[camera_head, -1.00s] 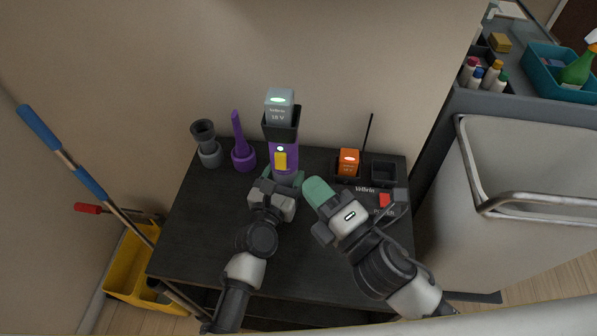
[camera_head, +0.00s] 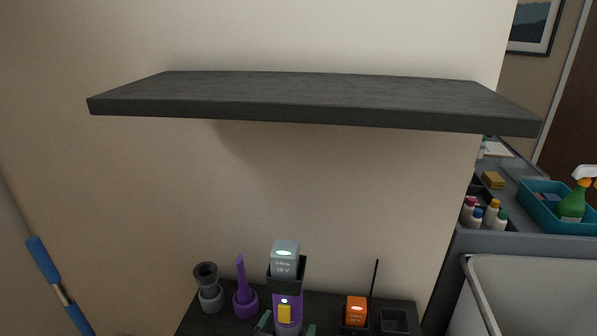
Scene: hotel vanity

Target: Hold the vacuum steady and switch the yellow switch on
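The purple and dark grey vacuum (camera_head: 285,296) stands upright at the bottom centre, with a grey 18 V battery (camera_head: 285,258) on top showing a green light. The yellow switch (camera_head: 285,313) is on its front, with a small light just above it. The teal fingertips of my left gripper (camera_head: 286,327) flank the vacuum's body on both sides, close against it. The rest of that gripper and the vacuum's lower part are cut off by the bottom edge. My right gripper is out of view.
A dark shelf (camera_head: 300,97) juts from the wall above. A grey nozzle (camera_head: 209,287) and purple nozzle (camera_head: 245,290) stand left of the vacuum. An orange battery (camera_head: 356,311) and an empty dark slot (camera_head: 394,321) are right. A cart with a teal caddy (camera_head: 548,207) stands far right.

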